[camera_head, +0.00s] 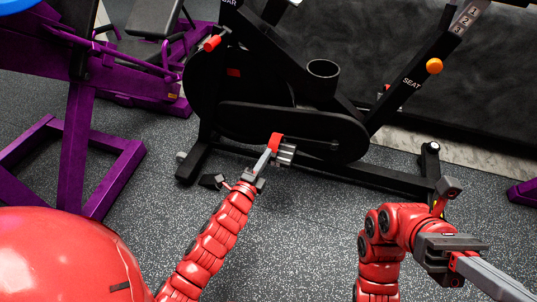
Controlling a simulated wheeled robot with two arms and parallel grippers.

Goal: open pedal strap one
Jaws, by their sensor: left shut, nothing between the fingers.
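The exercise bike's near pedal (287,154) is a small grey ribbed piece beside the crank cover. A red piece (276,140) shows at its upper left edge; it looks like the pedal strap, but I cannot tell whether it is open. My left gripper (267,160) is shut and empty, with its tips right at the pedal's left side, just below the red piece. I cannot tell whether they touch it. My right gripper (490,277) is at the lower right, away from the bike, pointing right and partly cut off by the frame edge.
The black bike frame (262,122) stands ahead, with a cup holder (322,76) and an orange seat knob (434,66). A purple machine (75,150) is at the left. Speckled floor in front is clear.

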